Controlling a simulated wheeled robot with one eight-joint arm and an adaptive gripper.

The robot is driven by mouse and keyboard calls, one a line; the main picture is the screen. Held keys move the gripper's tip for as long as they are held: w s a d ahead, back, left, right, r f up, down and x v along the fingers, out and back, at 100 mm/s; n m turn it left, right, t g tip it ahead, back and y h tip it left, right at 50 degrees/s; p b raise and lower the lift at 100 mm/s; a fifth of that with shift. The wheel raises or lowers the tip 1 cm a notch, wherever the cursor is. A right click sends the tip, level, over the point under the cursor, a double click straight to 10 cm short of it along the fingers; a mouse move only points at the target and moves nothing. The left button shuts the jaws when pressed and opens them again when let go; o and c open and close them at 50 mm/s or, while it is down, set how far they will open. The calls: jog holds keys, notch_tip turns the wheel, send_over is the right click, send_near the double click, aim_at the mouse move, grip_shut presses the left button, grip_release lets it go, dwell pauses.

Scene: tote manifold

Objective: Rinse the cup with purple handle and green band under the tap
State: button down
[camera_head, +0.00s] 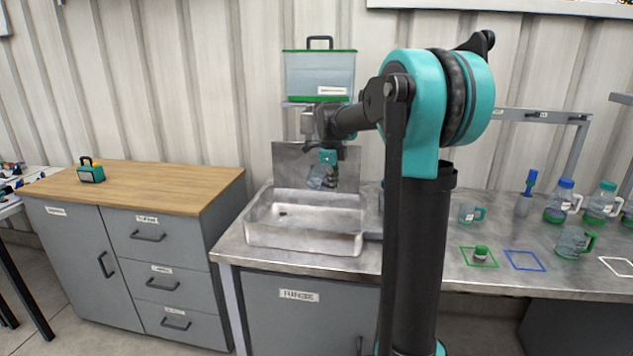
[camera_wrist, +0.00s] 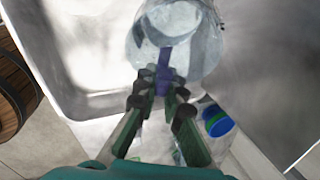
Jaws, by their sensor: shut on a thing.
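A clear cup (camera_head: 319,178) hangs from my gripper (camera_head: 328,158) over the back of the grey sink basin (camera_head: 300,238), in front of a metal splash plate (camera_head: 290,160). In the wrist view, my gripper (camera_wrist: 163,88) is shut on the purple handle (camera_wrist: 165,62) of the cup (camera_wrist: 185,50). The cup's round mouth or base faces the top of that view. I cannot make out a green band on it. A clear tank (camera_head: 318,72) with green edges stands on the wall above the sink. The tap itself is not clearly visible; my arm covers part of that area.
On the right counter are a teal-handled cup (camera_head: 468,213), a green-handled cup (camera_head: 573,242), bottles (camera_head: 560,204) and coloured outlines (camera_head: 523,260). A wooden-topped cabinet (camera_head: 150,187) stands left. The wrist view shows a blue cap (camera_wrist: 218,122) and a barrel (camera_wrist: 14,88).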

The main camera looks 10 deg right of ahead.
jog(key=shift+s+a, duration=0.1)
jog(key=shift+a, duration=0.1)
jog(key=shift+s+a, duration=0.15)
jog(key=shift+a, duration=0.2)
jog(key=shift+d, duration=0.1)
dwell(0.3)
jog(key=shift+w+d, duration=0.25)
jog(key=shift+d, duration=0.2)
jog(key=shift+s, duration=0.15)
jog(key=s+d, duration=0.3)
jog(key=s, duration=0.4)
jog(key=shift+d, duration=0.25)
dwell(0.3)
dwell(1.2)
jog(key=s+d+r, duration=0.2)
jog(key=s+r, duration=0.2)
jog(key=shift+s, duration=0.2)
dwell(0.4)
